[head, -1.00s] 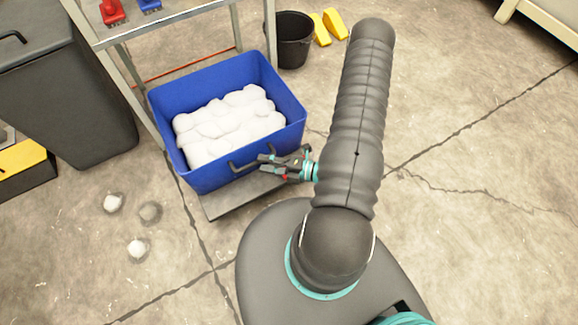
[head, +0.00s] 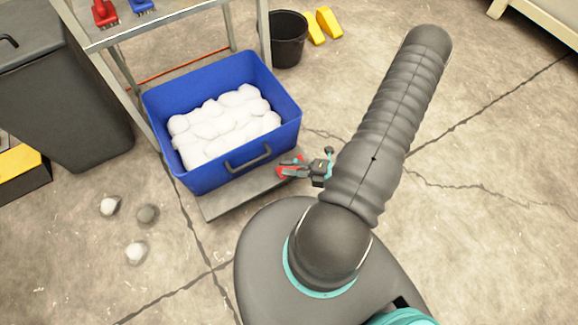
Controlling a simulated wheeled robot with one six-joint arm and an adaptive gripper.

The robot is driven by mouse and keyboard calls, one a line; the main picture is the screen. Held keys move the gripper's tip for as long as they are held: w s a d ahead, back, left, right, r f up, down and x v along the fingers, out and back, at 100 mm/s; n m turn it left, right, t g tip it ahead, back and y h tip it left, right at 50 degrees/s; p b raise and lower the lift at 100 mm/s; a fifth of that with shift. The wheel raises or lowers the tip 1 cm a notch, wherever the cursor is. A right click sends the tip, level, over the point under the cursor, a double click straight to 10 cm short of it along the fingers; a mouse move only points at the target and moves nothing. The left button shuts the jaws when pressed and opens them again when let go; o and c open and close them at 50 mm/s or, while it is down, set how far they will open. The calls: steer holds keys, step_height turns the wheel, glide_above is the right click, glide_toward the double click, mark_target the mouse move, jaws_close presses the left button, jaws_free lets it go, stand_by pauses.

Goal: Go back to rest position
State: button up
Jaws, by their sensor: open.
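My gripper (head: 292,167) is in the head view, just right of the blue bin (head: 188,176) and above the edge of the grey platform. It is open and empty, and stands apart from the bin's dark handle (head: 248,158). The bin is filled with white stuffing (head: 225,125). My arm rises from my base and leans to the upper right.
The bin sits on a grey platform (head: 225,205) beside a metal rack (head: 165,35). A dark lidded bin (head: 85,125) stands at left, a black bucket (head: 289,48) and yellow wedges (head: 316,28) behind. The floor at right is clear.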

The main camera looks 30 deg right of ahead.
stand_by(0.5)
steer(key=s+a+r+n+g, duration=0.1)
steer(key=s+r+n+g, duration=0.4)
steer(key=n, duration=0.7)
steer(key=s+r+n+g, duration=0.35)
steer(key=n+g, duration=0.35)
steer(key=n, duration=0.5)
steer(key=w+d+r+n+h, duration=0.1)
steer(key=w+r+n+h, duration=0.1)
steer(key=r+n+h, duration=0.6)
steer(key=w+r+n+h, duration=0.3)
steer(key=r+n, duration=0.7)
steer(key=r, duration=0.2)
steer(key=a+r+n+t, duration=0.2)
steer(key=a+r+t, duration=0.1)
steer(key=r, duration=0.3)
steer(key=s+a+r+n+t, duration=0.1)
steer(key=a+r+n+t, duration=0.1)
steer(key=a+r, duration=0.3)
steer(key=shift+s+a+r+n+t+h, duration=0.35)
steer(key=shift+r+t, duration=0.25)
steer(key=shift+r, duration=0.3)
